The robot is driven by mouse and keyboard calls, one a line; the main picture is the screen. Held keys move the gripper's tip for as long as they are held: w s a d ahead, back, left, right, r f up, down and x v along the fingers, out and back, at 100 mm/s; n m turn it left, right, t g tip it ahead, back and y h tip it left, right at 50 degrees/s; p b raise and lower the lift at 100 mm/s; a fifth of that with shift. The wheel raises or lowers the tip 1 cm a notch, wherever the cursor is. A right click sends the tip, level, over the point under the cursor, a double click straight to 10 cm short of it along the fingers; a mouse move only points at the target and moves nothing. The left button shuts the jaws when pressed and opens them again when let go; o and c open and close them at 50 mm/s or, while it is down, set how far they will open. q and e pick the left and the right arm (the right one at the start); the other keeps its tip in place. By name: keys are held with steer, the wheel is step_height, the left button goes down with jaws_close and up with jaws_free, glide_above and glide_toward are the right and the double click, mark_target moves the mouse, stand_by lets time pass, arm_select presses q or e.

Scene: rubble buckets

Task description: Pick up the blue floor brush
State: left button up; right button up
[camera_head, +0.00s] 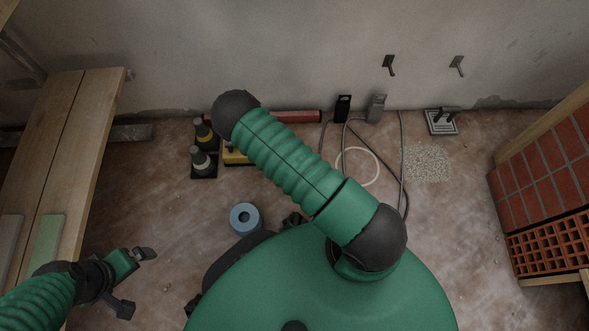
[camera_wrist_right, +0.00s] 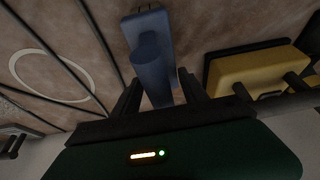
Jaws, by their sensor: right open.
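The blue floor brush (camera_wrist_right: 149,45) shows in the right wrist view, top centre, with a long block and a raised round handle pointing towards me. My right gripper (camera_wrist_right: 160,98) is open, with one dark finger on each side of the brush's near end; I cannot tell whether they touch it. In the head view the brush and the right gripper are hidden behind my own green arm. My left gripper (camera_head: 135,282) is open and empty at the lower left, over the floor beside the wooden planks.
A yellow case (camera_wrist_right: 256,70) lies close beside the brush. Cables and a pale hose ring (camera_head: 376,165) lie right of my arm. Bricks (camera_head: 545,165) stand at the right, planks (camera_head: 72,150) at the left.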

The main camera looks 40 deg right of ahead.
steer(key=shift+r, duration=0.1)
jaws_close()
stand_by(1.3)
